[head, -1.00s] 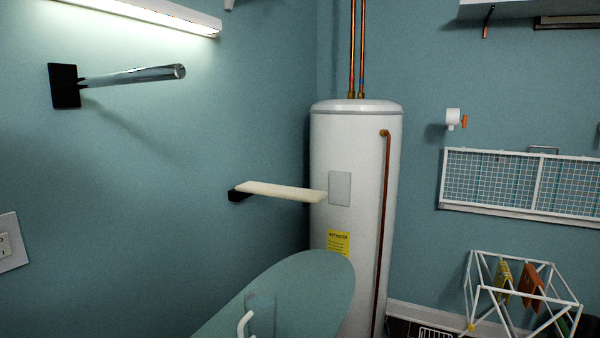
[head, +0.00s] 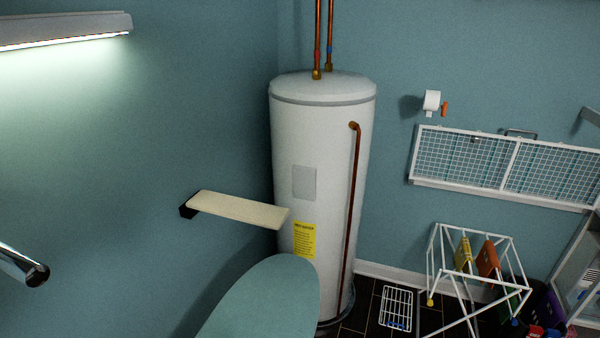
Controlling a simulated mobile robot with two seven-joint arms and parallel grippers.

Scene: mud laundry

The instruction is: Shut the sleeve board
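The sleeve board (head: 238,207) is a narrow cream board with a black bracket (head: 188,208) on the left wall. It sticks out from the wall about level, swung out, with its free end in front of the white water heater (head: 322,160). Neither of my grippers shows in the head view.
A teal ironing board (head: 265,300) rises in the lower middle, below the sleeve board. A chrome rod (head: 20,266) juts in at the left edge. A white drying rack (head: 475,275) and a floor grate (head: 396,308) are at lower right. A mesh panel (head: 505,168) is on the right wall.

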